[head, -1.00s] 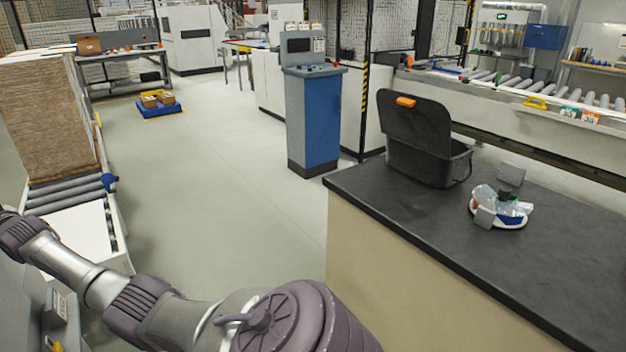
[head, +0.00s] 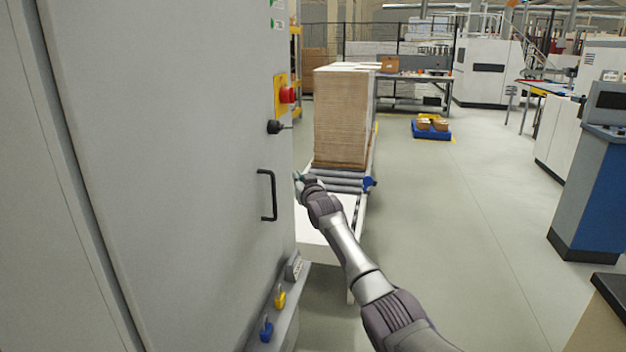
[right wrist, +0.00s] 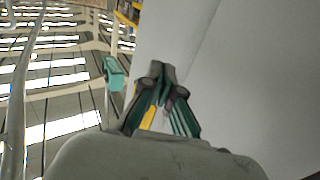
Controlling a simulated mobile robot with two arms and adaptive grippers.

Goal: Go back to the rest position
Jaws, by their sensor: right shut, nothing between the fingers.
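My right arm comes in from the bottom right in the head view and reaches out past the edge of a large grey cabinet (head: 190,150). My right gripper (head: 300,180) is small at its far end, close to the cabinet's edge and level with the black handle (head: 267,195); I cannot tell from this view whether it touches. In the right wrist view the right gripper (right wrist: 158,72) has its fingertips together with nothing between them. A pale grey surface fills the right side behind it. My left gripper is not in view.
A red button (head: 287,95) and black knob (head: 275,127) project from the cabinet. A stack of brown sheets (head: 341,118) stands on a roller conveyor (head: 340,182) beyond my gripper. A blue console (head: 590,190) and dark-topped counter (head: 612,290) are at right. The floor between is clear.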

